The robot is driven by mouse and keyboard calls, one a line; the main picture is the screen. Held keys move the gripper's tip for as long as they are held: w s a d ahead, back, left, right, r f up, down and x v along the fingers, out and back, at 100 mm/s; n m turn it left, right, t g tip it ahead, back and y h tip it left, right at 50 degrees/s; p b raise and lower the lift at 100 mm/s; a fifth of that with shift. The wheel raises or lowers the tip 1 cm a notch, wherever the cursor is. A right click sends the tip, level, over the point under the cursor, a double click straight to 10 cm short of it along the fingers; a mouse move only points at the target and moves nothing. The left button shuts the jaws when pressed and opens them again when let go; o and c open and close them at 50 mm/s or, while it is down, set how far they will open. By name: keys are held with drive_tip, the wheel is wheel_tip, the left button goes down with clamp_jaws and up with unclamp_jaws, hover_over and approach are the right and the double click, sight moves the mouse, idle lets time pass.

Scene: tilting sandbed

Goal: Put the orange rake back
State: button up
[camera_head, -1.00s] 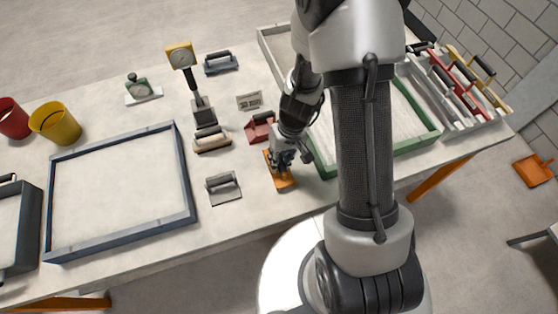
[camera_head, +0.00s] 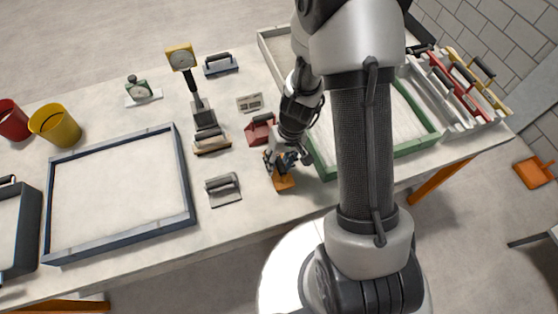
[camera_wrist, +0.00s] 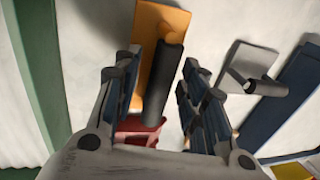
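The orange rake (camera_head: 285,184), a flat orange plate with a black bar handle, lies on the table's front part, left of the green-framed tray. My gripper (camera_head: 280,166) is over it and hides much of it in the head view. In the wrist view the orange plate (camera_wrist: 157,40) and its dark handle (camera_wrist: 163,85) lie between the spread fingers of my gripper (camera_wrist: 160,66). A gap shows on each side of the handle. The grey-white slotted rack (camera_head: 450,118) at the table's right end holds red, yellow and grey tools.
A red tool (camera_head: 260,129) lies close behind the rake, and a grey float (camera_head: 223,188) lies to its left. The green-framed tray (camera_head: 322,166) is close on the right. A blue-framed tray (camera_head: 190,190) is farther left. An orange object (camera_head: 534,172) is on the floor at right.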

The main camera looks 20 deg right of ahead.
wheel_tip(320, 180, up, 21)
drive_tip(key=s+t+p, duration=0.1)
drive_tip(key=p, duration=0.4)
drive_tip(key=s+r+t+h, duration=0.2)
drive_tip(key=s+r+t, duration=0.1)
drive_tip(key=s+r, duration=1)
wheel_tip(320, 180, up, 2)
drive_tip(key=shift+s+r+t, duration=0.2)
drive_tip(key=shift+s+t, duration=0.1)
wheel_tip(320, 180, down, 3)
drive_tip(key=b, duration=0.3)
drive_tip(key=shift+f, duration=0.1)
drive_tip(key=shift+r, duration=0.2)
drive_tip(key=shift+c, duration=0.3)
drive_tip(key=shift+d, duration=0.1)
drive_tip(key=shift+c, duration=0.4)
